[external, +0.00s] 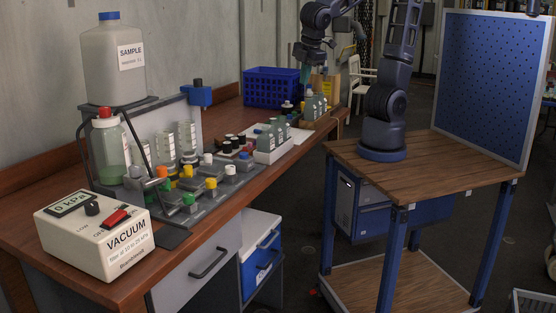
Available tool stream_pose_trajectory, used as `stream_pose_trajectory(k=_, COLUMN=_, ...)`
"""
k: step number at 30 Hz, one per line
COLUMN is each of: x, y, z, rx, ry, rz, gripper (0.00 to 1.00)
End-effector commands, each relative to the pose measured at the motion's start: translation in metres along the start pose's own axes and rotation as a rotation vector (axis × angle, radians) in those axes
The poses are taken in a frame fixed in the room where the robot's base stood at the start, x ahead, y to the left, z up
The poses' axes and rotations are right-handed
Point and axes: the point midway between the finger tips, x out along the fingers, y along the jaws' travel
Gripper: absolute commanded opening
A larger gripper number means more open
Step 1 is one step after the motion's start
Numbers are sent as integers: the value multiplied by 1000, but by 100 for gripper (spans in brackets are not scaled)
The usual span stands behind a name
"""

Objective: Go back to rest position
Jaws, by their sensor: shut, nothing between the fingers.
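My arm rises from the wooden-topped cart (450,172) and leaves the top of the picture. Its wrist comes back down at the top centre. My gripper (306,73) points down over the far end of the bench, beside the blue crate and above several green-grey bottles (311,107). The gripper is shut, with nothing seen held in it. Its fingertips are small and dark here, so their exact height above the bottles cannot be told.
The wooden bench (125,277) carries a vacuum box (90,238), a sample jug (115,65), a valve manifold (230,182), a white bottle tray (273,151) and a blue crate (270,88). A blue perforated panel (490,85) stands behind the cart. Floor shows between bench and cart.

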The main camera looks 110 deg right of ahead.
Motion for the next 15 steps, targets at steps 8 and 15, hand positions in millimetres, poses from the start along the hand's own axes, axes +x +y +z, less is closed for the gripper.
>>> stream_pose_trajectory(k=8, x=-29, y=2, z=46, rx=167, ry=141, rz=-75, gripper=0)
stream_pose_trajectory(k=15, x=-48, y=-4, z=81, rx=300, ry=264, rz=-127, gripper=0)
